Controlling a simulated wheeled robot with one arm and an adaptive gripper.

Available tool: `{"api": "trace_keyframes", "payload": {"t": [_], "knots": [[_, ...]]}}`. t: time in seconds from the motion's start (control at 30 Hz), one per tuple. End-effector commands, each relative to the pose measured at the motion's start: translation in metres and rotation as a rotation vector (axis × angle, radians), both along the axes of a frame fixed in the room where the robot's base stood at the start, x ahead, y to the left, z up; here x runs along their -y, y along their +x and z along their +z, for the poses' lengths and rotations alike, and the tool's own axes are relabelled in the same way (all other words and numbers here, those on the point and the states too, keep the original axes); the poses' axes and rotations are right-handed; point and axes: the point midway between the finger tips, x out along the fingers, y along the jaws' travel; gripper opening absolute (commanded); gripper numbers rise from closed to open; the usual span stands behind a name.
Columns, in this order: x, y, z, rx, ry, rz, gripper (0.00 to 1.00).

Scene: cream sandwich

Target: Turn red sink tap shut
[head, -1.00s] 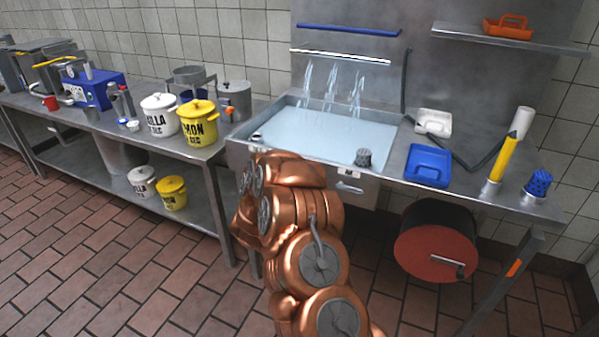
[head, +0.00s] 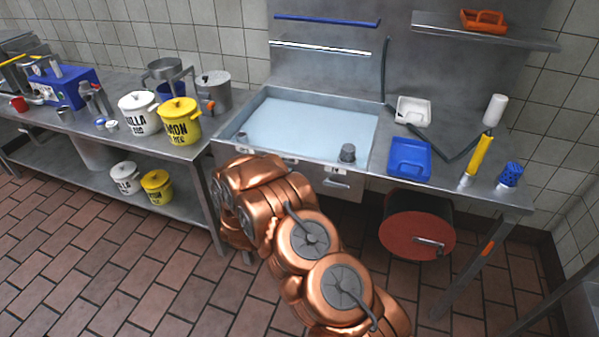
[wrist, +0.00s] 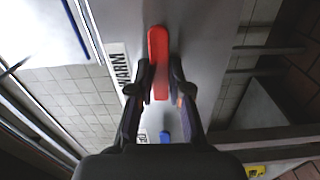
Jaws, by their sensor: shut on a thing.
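The red sink tap (wrist: 158,50) is a long red lever standing out from the grey sink front in the wrist view. My gripper (wrist: 158,85) is shut on its lower part, with one dark finger on each side. A "WARM" label (wrist: 121,70) is just left of the lever. In the head view the sink (head: 372,138) holds pale blue water (head: 305,125), and no jets fall from the spray bar (head: 320,47). My copper arm hides the gripper and the red tap there.
A small blue tap (wrist: 165,136) sits below the red one in the wrist view. A blue tray (head: 409,158) and a white tray (head: 413,110) lie right of the sink. Yellow (head: 180,122) and white (head: 138,113) pots stand on the left table. A red-topped drum (head: 417,236) is under the counter.

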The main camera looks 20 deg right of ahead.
Motion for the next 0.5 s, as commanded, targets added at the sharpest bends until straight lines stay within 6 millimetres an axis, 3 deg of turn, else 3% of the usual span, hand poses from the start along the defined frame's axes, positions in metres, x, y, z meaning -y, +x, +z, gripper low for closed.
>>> {"api": "trace_keyframes", "payload": {"t": [0.2,0.5], "knots": [[-0.0119,0.0027,0.0031,-0.021,-0.031,0.019,0.00],[-0.0137,0.0031,0.0031,-0.025,-0.037,0.022,0.00]]}}
